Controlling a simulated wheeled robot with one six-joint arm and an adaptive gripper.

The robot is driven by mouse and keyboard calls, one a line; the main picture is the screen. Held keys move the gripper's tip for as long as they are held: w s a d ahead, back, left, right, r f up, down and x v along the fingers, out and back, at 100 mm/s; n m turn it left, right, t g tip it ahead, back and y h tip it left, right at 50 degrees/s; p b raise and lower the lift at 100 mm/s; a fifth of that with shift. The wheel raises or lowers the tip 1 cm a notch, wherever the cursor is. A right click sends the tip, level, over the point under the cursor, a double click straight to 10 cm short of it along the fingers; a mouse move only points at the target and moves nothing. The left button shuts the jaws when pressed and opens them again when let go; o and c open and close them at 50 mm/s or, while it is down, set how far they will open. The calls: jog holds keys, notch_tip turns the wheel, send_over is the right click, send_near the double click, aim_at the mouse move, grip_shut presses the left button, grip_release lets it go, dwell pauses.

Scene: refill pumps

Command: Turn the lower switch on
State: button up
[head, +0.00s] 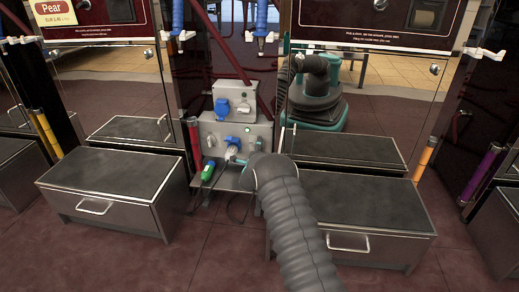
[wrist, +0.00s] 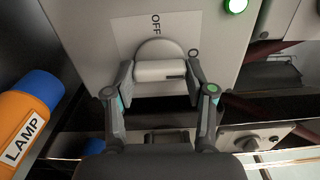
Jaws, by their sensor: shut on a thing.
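The lower grey box (head: 216,127) stands under the upper grey box (head: 233,92) between two drawer units. In the wrist view, its switch is a white bar knob (wrist: 160,71) on a pale label plate (wrist: 127,32). "OFF" is printed above the knob, and one further letter shows at its upper right. My gripper (wrist: 163,84) is shut on the knob, one finger at each end. In the head view my arm and gripper (head: 240,160) cover this switch.
An orange-and-blue plug labelled LAMP (wrist: 25,115) is close left of my gripper in the wrist view. A green light (wrist: 236,5) glows on the box. A green cylinder (head: 208,170) sits at the box's foot. Drawer units (head: 110,174) stand either side.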

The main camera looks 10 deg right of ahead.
jog(key=shift+d, duration=0.15)
jog(key=o, duration=1.1)
jog(key=shift+d, duration=0.1)
jog(key=shift+o, duration=0.2)
jog(key=shift+a, duration=0.2)
jog(key=shift+s, duration=0.1)
jog(key=v, duration=1.1)
jog(key=shift+s+a, duration=0.2)
jog(key=shift+s, duration=0.15)
